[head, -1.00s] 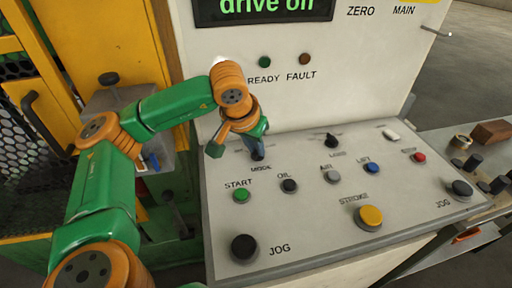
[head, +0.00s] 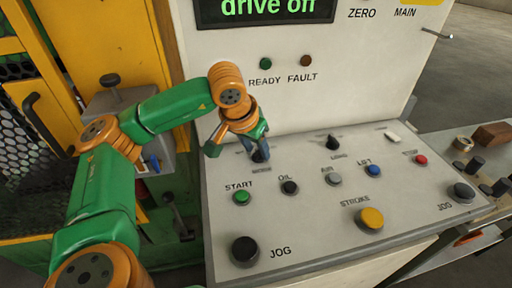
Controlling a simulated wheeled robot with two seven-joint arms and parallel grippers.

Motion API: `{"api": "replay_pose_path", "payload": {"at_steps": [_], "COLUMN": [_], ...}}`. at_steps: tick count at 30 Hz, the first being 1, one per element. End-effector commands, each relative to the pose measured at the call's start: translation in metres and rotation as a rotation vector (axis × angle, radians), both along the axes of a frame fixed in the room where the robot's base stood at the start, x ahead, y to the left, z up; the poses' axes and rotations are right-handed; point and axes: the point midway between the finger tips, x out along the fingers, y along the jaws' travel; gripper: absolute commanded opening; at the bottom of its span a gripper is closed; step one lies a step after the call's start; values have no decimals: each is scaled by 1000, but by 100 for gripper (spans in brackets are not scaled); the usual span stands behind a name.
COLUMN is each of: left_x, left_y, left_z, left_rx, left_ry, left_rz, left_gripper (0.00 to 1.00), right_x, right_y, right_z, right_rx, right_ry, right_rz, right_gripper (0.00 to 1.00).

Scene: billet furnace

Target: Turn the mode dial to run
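The mode dial (head: 260,156) is a small black knob at the back left of the sloped grey control panel (head: 320,215). Its MODE label is partly covered. My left gripper (head: 257,152) points down right at the dial, its fingers around or just above the knob. The fingers hide most of the dial, so its pointer cannot be read, and I cannot tell whether they touch it. My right gripper is not in view.
A green START button (head: 242,197) and a black OIL button (head: 289,187) lie just in front of the dial. A second black dial (head: 333,142) stands to its right. The upright panel with a "drive off" display (head: 265,8) rises behind.

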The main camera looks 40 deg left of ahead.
Motion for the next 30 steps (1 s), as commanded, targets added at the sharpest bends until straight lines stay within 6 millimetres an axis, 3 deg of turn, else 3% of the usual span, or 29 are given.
{"api": "replay_pose_path", "payload": {"at_steps": [5, 12, 15, 30], "left_x": [-2, -21, -26, -27], "left_y": [0, -2, -2, -1], "left_z": [6, 53, 63, 65], "left_rx": [-1, -2, -1, 0], "left_ry": [-3, -5, -1, 0], "left_rz": [0, -1, 0, 0], "left_gripper": [46, 46, 46, 46], "right_x": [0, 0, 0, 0], "right_y": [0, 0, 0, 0], "right_z": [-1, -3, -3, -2], "right_rx": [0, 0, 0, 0], "right_ry": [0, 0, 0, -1], "right_rz": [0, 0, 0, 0], "right_gripper": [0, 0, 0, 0]}}
